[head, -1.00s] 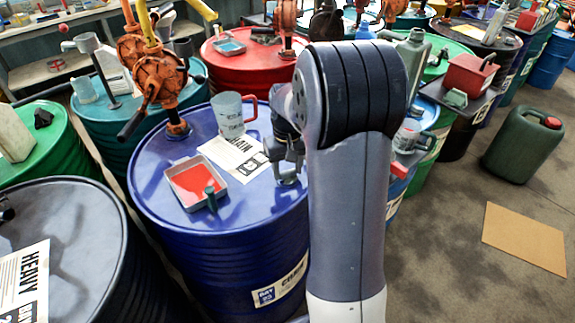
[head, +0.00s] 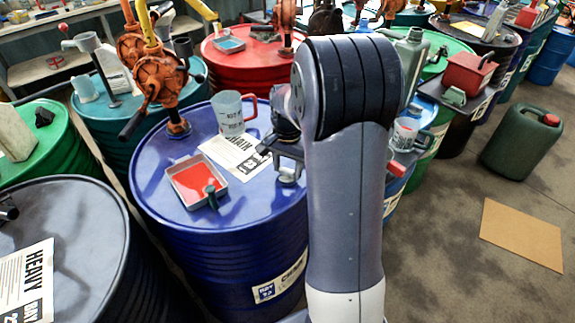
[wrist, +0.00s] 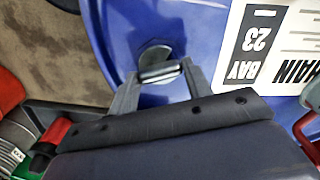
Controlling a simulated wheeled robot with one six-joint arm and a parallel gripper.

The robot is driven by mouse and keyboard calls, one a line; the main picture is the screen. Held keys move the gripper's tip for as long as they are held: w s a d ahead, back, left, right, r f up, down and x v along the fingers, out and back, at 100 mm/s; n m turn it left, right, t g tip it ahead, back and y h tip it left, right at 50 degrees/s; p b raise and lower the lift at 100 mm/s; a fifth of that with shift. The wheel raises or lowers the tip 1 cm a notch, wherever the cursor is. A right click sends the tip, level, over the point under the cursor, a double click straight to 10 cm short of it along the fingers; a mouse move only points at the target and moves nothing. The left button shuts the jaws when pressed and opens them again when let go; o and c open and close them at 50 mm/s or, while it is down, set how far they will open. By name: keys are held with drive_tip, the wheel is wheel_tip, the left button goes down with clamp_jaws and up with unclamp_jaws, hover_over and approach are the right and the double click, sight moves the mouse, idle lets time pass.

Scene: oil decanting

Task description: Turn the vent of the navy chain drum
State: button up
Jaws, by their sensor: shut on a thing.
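The navy chain drum (head: 225,262) stands upright in the middle of the head view, with a white paper sheet lettered "CHAIN" on its lid. Its vent (wrist: 155,57), a small grey metal fitting with a raised bar, sits near the lid's rim. The vent also shows in the head view (head: 287,175), just below my gripper. My gripper (wrist: 158,75) has one finger on each side of the vent's bar and is shut on it. In the head view my arm covers part of the drum's right side.
On the lid stand a tray of red liquid (head: 193,186), a clear jug with a red handle (head: 230,115) and an orange hand pump (head: 157,80). Other drums crowd around.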

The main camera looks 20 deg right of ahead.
sight(288, 169)
drive_tip(key=shift+m, duration=0.6)
drive_tip(key=o, duration=1)
wheel_tip(288, 169, up, 11)
drive_tip(key=shift+f, duration=0.15)
wheel_tip(288, 169, down, 11)
drive_tip(key=shift+r, duration=0.15)
idle(0.5)
